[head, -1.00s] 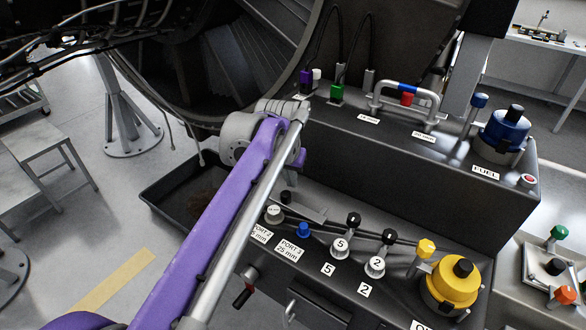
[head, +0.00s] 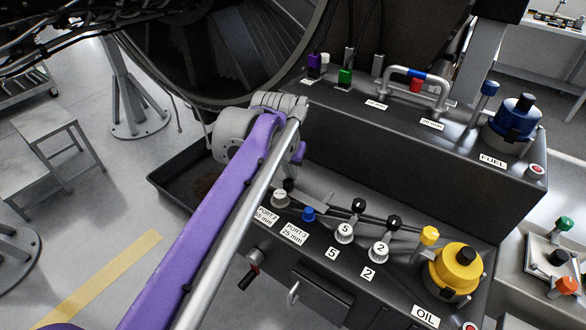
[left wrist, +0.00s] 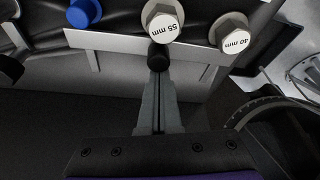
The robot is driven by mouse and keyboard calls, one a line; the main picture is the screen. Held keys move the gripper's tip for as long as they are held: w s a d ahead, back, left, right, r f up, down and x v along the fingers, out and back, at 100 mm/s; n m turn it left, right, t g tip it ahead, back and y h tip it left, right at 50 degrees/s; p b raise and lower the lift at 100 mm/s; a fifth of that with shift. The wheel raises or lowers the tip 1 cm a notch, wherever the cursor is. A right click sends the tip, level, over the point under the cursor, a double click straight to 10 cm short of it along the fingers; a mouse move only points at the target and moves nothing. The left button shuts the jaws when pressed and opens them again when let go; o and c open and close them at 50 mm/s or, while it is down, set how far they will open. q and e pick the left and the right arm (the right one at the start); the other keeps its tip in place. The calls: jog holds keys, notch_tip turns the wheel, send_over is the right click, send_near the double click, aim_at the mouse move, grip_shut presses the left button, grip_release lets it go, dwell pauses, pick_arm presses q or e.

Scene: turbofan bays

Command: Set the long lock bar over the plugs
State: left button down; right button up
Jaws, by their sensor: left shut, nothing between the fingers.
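The long lock bar looks to be the flat grey notched plate (left wrist: 120,42) crossing the left wrist view; it also shows as a grey strip (head: 318,203) on the lower panel in the head view. A black knob (left wrist: 158,57) stands at its edge. White-faced plugs marked 55 mm (left wrist: 163,20) and 40 mm (left wrist: 230,32) and a blue plug (left wrist: 83,12) lie just beyond it. My left gripper (left wrist: 159,78) is shut and empty, its tips close to the black knob; I cannot tell whether they touch. In the head view my arm hides its fingers. My right gripper is not in view.
Switches 5 (head: 345,232) and 2 (head: 379,252) and the yellow oil cap (head: 458,268) stand to the right. The black upper housing (head: 400,170) rises behind, with the blue fuel cap (head: 515,120) on top. A black drip tray (head: 172,188) lies left.

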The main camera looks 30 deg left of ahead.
pick_arm(q)
jog(key=shift+s, duration=0.1)
jog(key=p+v, duration=0.1)
jog(key=v, duration=0.9)
jog(key=shift+r, duration=0.4)
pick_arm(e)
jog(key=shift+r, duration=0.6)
